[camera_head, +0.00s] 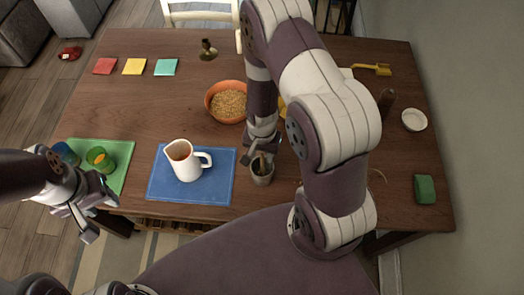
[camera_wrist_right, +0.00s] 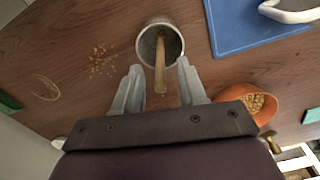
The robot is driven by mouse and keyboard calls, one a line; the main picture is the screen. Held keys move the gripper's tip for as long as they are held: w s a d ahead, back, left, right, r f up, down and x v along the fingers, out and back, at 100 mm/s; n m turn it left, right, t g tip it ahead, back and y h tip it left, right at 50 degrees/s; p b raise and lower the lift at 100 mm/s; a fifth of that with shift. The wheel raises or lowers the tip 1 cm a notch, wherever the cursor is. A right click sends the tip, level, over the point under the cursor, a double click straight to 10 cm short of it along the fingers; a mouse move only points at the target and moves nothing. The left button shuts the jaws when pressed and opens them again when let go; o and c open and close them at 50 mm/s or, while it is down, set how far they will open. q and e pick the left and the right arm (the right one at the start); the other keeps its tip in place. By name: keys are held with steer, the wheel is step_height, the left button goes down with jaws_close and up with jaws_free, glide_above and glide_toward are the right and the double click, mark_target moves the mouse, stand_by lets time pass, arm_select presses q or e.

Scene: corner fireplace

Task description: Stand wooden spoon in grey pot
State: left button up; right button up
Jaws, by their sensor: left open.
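The grey pot (camera_head: 262,177) stands on the wooden table, just off the right edge of the blue mat. In the right wrist view the pot (camera_wrist_right: 146,48) shows its open mouth. The wooden spoon (camera_wrist_right: 159,70) has one end inside the pot, and its handle leans out past the rim, towards the wrist. My right gripper (camera_wrist_right: 160,72) is open, with a finger on each side of the handle and gaps between. In the head view, the right gripper (camera_head: 261,144) is just behind the pot, partly hidden by the arm. My left gripper (camera_head: 97,215) is open and empty by the table's front left edge.
A white jug (camera_head: 186,161) stands on the blue mat (camera_head: 215,190). An orange bowl of grain (camera_head: 226,103) is behind the pot. A green mat (camera_head: 122,170) with cups lies left. A green block (camera_head: 425,189) and white dish (camera_head: 415,120) are at right. Table between mats and coloured squares is clear.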

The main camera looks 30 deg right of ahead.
step_height(320, 180, up, 13)
steer(key=b, duration=0.1)
steer(key=shift+f, duration=0.15)
stand_by(0.9)
steer(key=s+a+r+n+t, duration=0.1)
steer(key=s+r+n, duration=0.3)
steer(key=n, duration=0.4)
steer(key=shift+a+r+n, duration=0.4)
steer(key=shift+a+r, duration=0.15)
steer(key=shift+a, duration=0.05)
steer(key=shift+s, duration=0.3)
steer(key=shift+w, duration=0.15)
